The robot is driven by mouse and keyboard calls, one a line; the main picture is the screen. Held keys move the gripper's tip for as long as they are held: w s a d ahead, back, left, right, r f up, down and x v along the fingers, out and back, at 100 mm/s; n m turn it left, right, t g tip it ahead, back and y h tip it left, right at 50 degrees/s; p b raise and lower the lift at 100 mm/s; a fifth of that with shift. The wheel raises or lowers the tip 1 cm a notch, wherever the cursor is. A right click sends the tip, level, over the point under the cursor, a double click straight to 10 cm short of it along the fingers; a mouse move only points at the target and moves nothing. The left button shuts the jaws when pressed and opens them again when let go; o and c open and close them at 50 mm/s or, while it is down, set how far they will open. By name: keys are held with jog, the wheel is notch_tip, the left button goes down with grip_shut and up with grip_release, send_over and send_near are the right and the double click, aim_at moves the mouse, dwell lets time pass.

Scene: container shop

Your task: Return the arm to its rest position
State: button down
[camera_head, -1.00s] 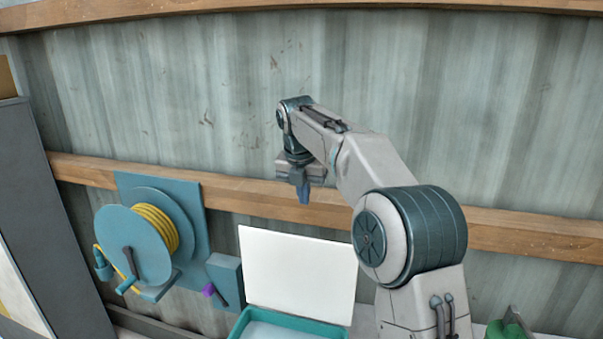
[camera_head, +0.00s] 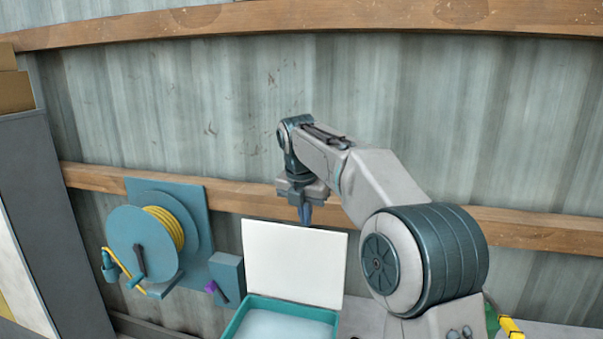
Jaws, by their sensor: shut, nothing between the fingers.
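My gripper (camera_head: 305,214) hangs at the end of my arm near the middle of the view, fingers pointing down. It is shut and empty. It is in front of the wooden rail and above the white raised lid (camera_head: 295,264) of a teal box. My arm reaches up from the lower right, bends at a large dark joint and folds over toward the gripper.
A teal hose reel (camera_head: 140,245) with yellow hose is on the wall at left, beside a small teal box (camera_head: 227,275) with a purple knob. The open teal box (camera_head: 240,318) stands below the lid. A grey cabinet (camera_head: 55,200) is at far left. A yellow-and-black item (camera_head: 511,328) is at lower right.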

jog(key=s+d+f+m+b, duration=0.2)
jog(key=s+d+m, duration=0.2)
jog(key=s+m, duration=0.4)
jog(key=s+d+f+m+b, duration=0.1)
jog(key=s+d+f+m, duration=0.1)
jog(key=s+d+m, duration=0.45)
jog(key=s+d+f+m+b, duration=0.1)
jog(key=s+f+m, duration=0.5)
jog(key=s+m, duration=0.2)
jog(key=s+d+f+m+t+b, duration=0.1)
jog(key=s+d+f+m+b, duration=0.1)
jog(key=s+f+m, duration=0.4)
jog(key=s+m, duration=0.2)
jog(key=s, duration=0.3)
jog(key=shift+s+d+f+y, duration=0.2)
jog(key=shift+f+y, duration=0.2)
jog(key=shift+d, duration=0.1)
